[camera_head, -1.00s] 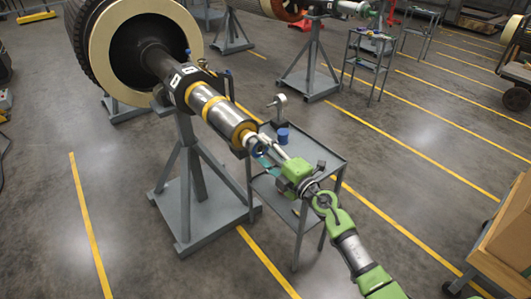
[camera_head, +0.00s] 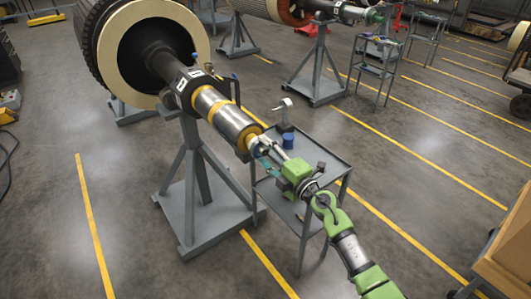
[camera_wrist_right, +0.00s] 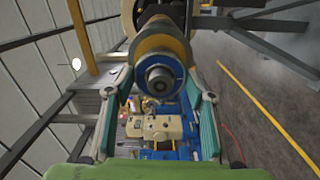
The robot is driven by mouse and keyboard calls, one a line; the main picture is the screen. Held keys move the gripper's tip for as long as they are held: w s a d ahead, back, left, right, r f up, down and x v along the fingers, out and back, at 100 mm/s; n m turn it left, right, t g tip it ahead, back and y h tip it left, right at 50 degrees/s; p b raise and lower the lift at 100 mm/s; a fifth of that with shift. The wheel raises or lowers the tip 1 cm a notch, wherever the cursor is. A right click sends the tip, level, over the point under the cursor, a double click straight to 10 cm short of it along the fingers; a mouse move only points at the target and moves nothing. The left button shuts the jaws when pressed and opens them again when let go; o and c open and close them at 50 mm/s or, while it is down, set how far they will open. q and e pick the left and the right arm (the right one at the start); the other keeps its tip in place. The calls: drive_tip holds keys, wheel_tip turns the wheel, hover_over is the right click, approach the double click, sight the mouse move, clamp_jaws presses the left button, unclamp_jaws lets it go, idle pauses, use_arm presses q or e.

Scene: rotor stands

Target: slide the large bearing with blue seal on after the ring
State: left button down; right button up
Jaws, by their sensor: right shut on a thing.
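The rotor shaft (camera_head: 212,106) points down and to the right from its stand, with a gold ring (camera_head: 250,136) near its stepped end. My right gripper (camera_head: 259,149) is at this end, its two fingers shut on the large bearing with blue seal. In the right wrist view the bearing (camera_wrist_right: 161,95) sits between the teal finger pads of my right gripper (camera_wrist_right: 160,98). Its blue face is toward me and the grey shaft end shows in its middle. The gold ring (camera_wrist_right: 158,46) is right behind it. How far the bearing is on the shaft is hidden. My left gripper is out of view.
A grey cart (camera_head: 326,159) stands under my right gripper, with a blue cup-like part (camera_head: 287,141) and a small upright fixture (camera_head: 285,110) on it. The grey rotor stand (camera_head: 202,205) is to the left. Open floor lies in front.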

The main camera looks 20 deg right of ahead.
drive_tip(key=shift+w+a+r, duration=0.1)
drive_tip(key=shift+w+a, duration=0.05)
drive_tip(key=shift+w, duration=0.2)
idle(0.5)
drive_tip(key=o, duration=1.6)
drive_tip(key=shift+s, duration=0.15)
drive_tip(key=shift+p+v, duration=0.6)
drive_tip(key=shift+v, duration=1.45)
drive_tip(key=p+v, duration=0.1)
drive_tip(key=v, duration=0.3)
drive_tip(key=shift+s, duration=0.35)
